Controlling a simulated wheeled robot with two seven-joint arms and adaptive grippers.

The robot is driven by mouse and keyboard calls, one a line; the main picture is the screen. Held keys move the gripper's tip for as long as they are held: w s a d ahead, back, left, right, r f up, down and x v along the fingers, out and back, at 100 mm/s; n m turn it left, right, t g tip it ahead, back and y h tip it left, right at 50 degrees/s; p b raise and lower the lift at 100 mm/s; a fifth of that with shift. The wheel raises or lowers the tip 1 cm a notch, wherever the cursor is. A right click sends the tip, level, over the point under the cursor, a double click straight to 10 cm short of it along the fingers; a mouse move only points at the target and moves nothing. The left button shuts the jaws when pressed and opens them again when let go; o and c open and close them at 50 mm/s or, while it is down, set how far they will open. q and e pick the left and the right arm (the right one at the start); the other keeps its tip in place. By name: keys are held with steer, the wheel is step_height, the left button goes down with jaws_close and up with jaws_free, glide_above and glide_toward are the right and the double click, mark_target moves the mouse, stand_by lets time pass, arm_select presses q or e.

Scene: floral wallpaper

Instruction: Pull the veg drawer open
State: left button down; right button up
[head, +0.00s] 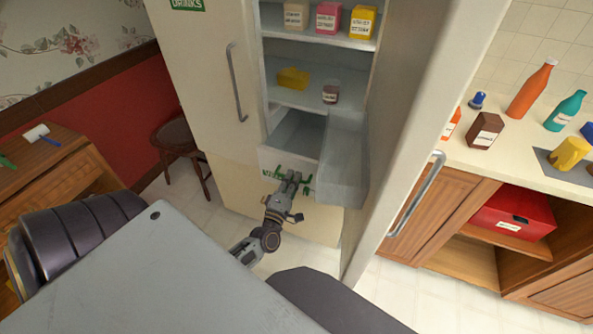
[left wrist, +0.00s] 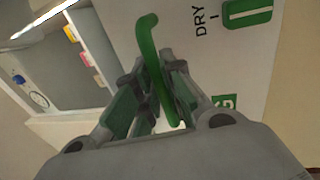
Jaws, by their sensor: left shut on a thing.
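The veg drawer (head: 283,158) is the pale drawer low in the fridge. It stands partly out, and its empty-looking grey inside shows from above. Green lettering, partly hidden by my gripper, is on its front. My left gripper (head: 290,182) is at the front of the drawer. In the left wrist view, a green bar handle (left wrist: 148,45) runs between the fingers of my left gripper (left wrist: 158,92), which is shut on it. A green slider and the letters DRY show beside it on the drawer front. My right gripper is not in view.
The right fridge door (head: 428,115) stands open beside the drawer; the left door (head: 205,75) is at the left. Shelves above hold cartons, a yellow block (head: 293,77) and a jar (head: 330,92). A stool (head: 180,137) stands left; a counter (head: 515,150) is right.

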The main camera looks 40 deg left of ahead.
arm_select(q)
steer(key=shift+s+d, duration=0.1)
steer(key=shift+s, duration=0.35)
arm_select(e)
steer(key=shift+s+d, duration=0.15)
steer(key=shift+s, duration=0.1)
arm_select(q)
steer(key=c, duration=1.5)
jaws_free()
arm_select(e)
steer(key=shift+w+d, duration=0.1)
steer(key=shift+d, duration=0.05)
arm_select(q)
steer(key=v, duration=1.2)
steer(key=shift+f, duration=0.1)
